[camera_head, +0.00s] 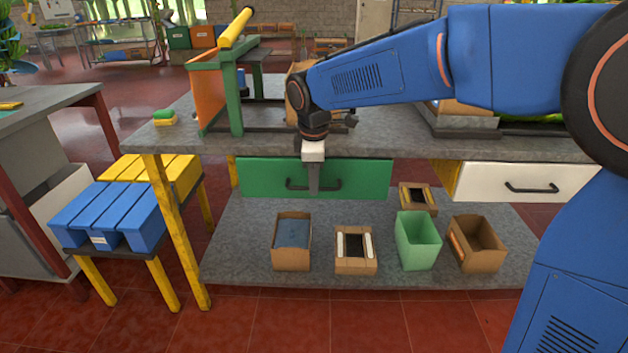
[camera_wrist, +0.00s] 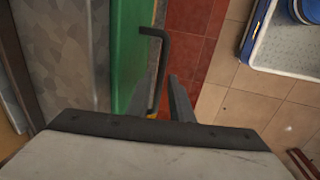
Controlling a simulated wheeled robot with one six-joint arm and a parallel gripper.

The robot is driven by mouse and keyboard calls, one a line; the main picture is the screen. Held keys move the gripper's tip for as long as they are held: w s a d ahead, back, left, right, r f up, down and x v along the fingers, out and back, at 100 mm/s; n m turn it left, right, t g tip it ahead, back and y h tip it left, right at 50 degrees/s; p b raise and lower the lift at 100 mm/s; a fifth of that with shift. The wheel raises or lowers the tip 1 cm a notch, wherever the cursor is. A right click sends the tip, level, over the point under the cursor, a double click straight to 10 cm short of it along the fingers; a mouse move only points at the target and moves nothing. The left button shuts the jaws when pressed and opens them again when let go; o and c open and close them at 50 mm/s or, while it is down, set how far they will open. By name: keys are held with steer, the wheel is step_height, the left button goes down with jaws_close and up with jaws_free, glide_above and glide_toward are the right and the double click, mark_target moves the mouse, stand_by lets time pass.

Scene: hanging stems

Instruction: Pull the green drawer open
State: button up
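The green drawer (camera_head: 360,176) is under the front edge of the grey worktop, and its front looks close to that edge. It has a dark bar handle (camera_head: 296,187). My gripper (camera_head: 313,186) points down in front of the drawer at the handle. In the wrist view, the green front (camera_wrist: 128,50) stands at left and the dark handle (camera_wrist: 162,72) runs down between my two fingers (camera_wrist: 162,98). The fingers are apart, one on each side of the bar. Whether either touches it cannot be told.
A white drawer (camera_head: 520,184) at right stands out a little from the worktop (camera_head: 395,147). Several small boxes and a green bin (camera_head: 418,240) stand on the lower shelf (camera_head: 236,260). A yellow leg (camera_head: 180,235) is at left. The red floor in front looks clear.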

jaws_close()
steer(key=s, duration=2.6)
steer(key=shift+s+a, duration=0.3)
steer(key=shift+a, duration=0.15)
steer(key=shift+r, duration=0.1)
steer(key=shift+o, duration=1.8)
jaws_free()
steer(key=s+r, duration=0.3)
steer(key=r, duration=1.4)
steer(key=shift+s, duration=0.15)
